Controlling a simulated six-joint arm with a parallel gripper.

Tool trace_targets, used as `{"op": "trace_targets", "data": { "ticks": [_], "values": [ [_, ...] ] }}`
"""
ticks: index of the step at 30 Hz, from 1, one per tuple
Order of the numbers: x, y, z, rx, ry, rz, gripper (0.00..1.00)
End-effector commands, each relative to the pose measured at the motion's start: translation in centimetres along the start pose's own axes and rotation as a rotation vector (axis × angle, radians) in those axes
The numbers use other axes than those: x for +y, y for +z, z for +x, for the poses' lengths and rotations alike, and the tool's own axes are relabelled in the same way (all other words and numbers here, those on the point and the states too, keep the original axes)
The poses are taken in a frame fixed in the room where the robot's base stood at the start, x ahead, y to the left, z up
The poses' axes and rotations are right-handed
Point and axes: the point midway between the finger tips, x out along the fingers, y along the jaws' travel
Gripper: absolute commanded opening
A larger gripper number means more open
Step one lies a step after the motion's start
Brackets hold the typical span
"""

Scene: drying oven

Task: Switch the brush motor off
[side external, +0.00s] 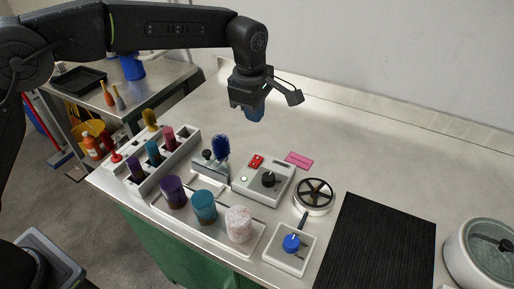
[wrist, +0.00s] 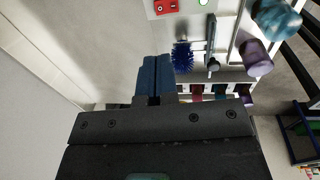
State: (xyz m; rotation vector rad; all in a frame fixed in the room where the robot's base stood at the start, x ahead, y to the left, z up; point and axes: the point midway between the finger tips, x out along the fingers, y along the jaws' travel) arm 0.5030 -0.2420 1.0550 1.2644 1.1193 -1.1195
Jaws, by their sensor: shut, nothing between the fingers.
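My gripper (side external: 255,117) is shut and empty, raised above the bench behind the box and brush. In the wrist view its blue fingertips (wrist: 155,65) are together. The switch position is too small to tell.
A white tray (side external: 222,236) holds several colored cups in front of the box. A rack (side external: 155,160) of colored tubes stands left. The bench behind is clear.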

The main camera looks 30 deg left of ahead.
Motion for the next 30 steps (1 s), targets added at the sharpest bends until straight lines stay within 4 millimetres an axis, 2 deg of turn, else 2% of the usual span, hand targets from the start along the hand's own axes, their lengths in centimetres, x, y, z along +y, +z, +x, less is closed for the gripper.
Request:
{"op": "trace_targets", "data": {
  "ticks": [4, 7, 21, 25, 30],
  "values": [
    [0.0, 0.0, 0.4, 0.000, 0.000, 0.000, 0.00],
    [0.0, 0.0, 1.5, 0.001, -0.003, 0.000, 0.00],
    [-0.1, -0.1, 10.6, 0.001, -0.004, 0.000, 0.00],
    [-0.1, 0.0, 12.5, 0.001, -0.002, 0.000, 0.00],
    [0.0, 0.0, 13.8, 0.000, 0.000, 0.000, 0.00]
  ]
}}
